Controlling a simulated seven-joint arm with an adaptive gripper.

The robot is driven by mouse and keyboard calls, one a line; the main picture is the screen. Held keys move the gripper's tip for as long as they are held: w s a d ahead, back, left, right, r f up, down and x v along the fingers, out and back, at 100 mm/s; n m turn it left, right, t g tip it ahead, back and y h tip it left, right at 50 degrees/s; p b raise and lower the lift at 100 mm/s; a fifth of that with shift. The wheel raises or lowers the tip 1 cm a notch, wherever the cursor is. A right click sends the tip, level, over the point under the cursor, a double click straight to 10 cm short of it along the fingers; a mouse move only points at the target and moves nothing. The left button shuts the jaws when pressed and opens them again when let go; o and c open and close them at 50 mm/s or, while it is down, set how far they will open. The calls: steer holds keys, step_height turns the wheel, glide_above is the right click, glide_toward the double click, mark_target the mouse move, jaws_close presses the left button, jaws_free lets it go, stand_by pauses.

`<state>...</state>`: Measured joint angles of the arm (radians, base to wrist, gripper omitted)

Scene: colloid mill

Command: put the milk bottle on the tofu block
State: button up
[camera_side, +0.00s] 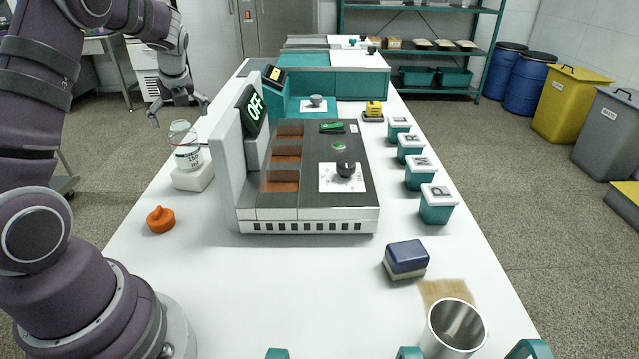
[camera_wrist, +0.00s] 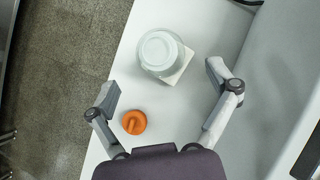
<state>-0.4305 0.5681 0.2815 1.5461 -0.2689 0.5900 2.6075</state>
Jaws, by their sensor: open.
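The milk bottle (camera_side: 187,157) is a clear jar with white contents and a dark-lettered label. It looks upright on top of the white tofu block (camera_side: 193,179), left of the grey machine. In the wrist view the bottle (camera_wrist: 158,50) is seen from above, over the tofu block (camera_wrist: 181,68), with one block corner showing past it. My gripper (camera_side: 180,114) is open and empty, above and apart from the bottle. In the wrist view its spread fingers (camera_wrist: 163,88) are on either side, with the bottle beyond them.
An orange knob-like piece (camera_side: 160,219) lies on the white table near the block. A blue-and-white block (camera_side: 406,260), teal containers (camera_side: 437,205) and a metal cup (camera_side: 456,328) are farther right.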

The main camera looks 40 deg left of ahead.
steer(key=d+r+n+t+h, duration=0.1)
steer(key=d+r+n, duration=0.1)
steer(key=d, duration=0.4)
steer(key=s+d+r+n+t+h, duration=0.1)
steer(key=d+r+n, duration=0.2)
steer(key=d+n, duration=0.2)
steer(key=s+d+r+n+t+h, duration=0.1)
steer(key=d+r+n+h, duration=0.1)
steer(key=d, duration=0.5)
steer(key=shift+d+r+n, duration=0.1)
steer(key=shift+r+n, duration=0.1)
steer(key=shift+n, duration=0.6)
steer(key=s+d+f+n+t+h, duration=0.1)
steer(key=s+d+n+h, duration=0.1)
steer(key=s+d+n, duration=0.4)
steer(key=d+n, duration=0.3)
steer(key=shift+s+d+f+n, duration=0.25)
steer(key=shift+d+f+n, duration=0.05)
steer(key=shift+d, duration=0.1)
